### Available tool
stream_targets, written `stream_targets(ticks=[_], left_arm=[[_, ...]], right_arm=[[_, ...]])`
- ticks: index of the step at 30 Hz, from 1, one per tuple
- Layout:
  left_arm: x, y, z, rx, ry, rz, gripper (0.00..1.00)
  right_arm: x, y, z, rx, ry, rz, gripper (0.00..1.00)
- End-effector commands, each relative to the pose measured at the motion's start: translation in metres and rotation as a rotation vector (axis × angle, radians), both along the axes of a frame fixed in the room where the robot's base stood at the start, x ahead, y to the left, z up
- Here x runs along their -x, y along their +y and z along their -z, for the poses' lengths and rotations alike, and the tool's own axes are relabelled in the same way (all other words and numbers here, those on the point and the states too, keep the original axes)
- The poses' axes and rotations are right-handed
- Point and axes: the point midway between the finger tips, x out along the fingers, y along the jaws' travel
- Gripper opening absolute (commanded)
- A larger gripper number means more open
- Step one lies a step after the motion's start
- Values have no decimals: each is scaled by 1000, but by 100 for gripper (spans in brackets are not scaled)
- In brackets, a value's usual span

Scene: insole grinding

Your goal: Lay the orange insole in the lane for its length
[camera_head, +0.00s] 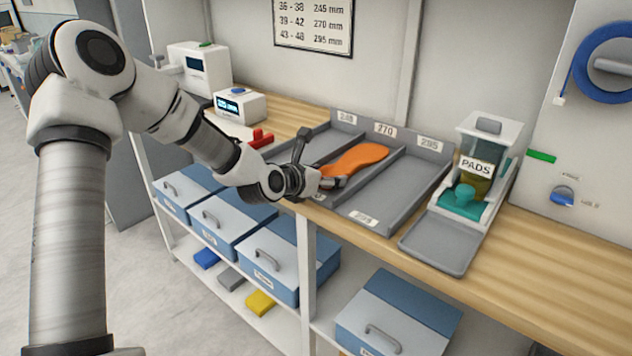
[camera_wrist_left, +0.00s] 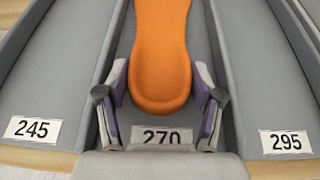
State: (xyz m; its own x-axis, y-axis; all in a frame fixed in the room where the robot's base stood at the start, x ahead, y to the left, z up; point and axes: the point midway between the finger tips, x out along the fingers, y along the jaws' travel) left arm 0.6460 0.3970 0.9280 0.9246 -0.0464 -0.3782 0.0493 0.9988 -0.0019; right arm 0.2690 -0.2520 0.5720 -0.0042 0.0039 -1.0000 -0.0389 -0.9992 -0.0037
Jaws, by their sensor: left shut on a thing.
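The orange insole (camera_head: 355,159) is long, flat and rounded at its ends. In the left wrist view the insole (camera_wrist_left: 161,55) lies lengthwise along the middle lane (camera_wrist_left: 121,40), the one marked 270. My left gripper (camera_head: 324,182) is at its near end, at the front of the grey three-lane tray (camera_head: 408,180). In the left wrist view its two fingers (camera_wrist_left: 161,90) are on either side of the insole's near end, shut on it. I cannot tell whether the insole touches the lane floor. My right gripper is not in view.
Lanes marked 245 (camera_wrist_left: 31,128) and 295 (camera_wrist_left: 285,142) flank the middle one and look empty. A PADS dispenser (camera_head: 486,150) stands right of the tray. A small device with a display (camera_head: 239,104) and a red object (camera_head: 261,138) are on the left. Low dividers separate the lanes.

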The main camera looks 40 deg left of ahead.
Motion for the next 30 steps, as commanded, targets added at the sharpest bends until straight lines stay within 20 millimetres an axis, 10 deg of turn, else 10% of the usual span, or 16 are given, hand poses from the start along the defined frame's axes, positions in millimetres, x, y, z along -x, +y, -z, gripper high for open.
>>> stream_targets(ticks=[9, 10, 12, 24, 30], left_arm=[[1, -1, 5, 2, 7, 1, 22], [1, -1, 4, 2, 7, 1, 73], [1, -1, 3, 2, 7, 1, 91], [2, 0, -3, 3, 6, 1, 91], [39, 2, -21, 14, 3, -3, 91]], right_arm=[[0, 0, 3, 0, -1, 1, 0], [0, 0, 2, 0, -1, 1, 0], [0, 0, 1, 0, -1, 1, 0], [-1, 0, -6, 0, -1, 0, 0], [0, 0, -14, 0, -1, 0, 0]])
